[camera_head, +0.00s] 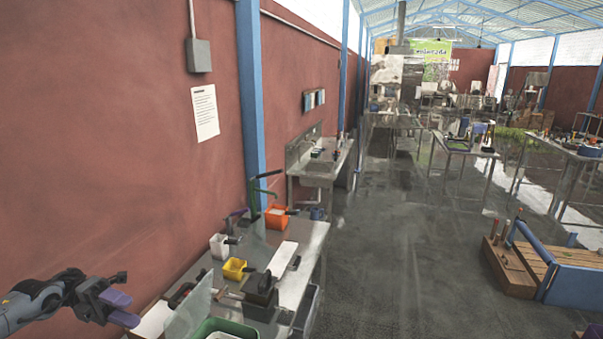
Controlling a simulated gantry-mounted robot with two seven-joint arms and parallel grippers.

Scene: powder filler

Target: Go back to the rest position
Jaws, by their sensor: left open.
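My left gripper (122,308) is at the lower left, in front of the red wall and left of the metal workbench. It is open, with purple fingertips and nothing visible between them. The workbench (304,262) carries a black device (260,291), a yellow bin (234,269), a white container (219,246) and an orange bin (276,217).
A clear panel (188,316) and a green bin (226,328) stand at the bench's near end. A blue-and-wood crate (575,284) is on the floor at right. The floor (400,250) between is clear. A blue post (251,90) rises behind the bench.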

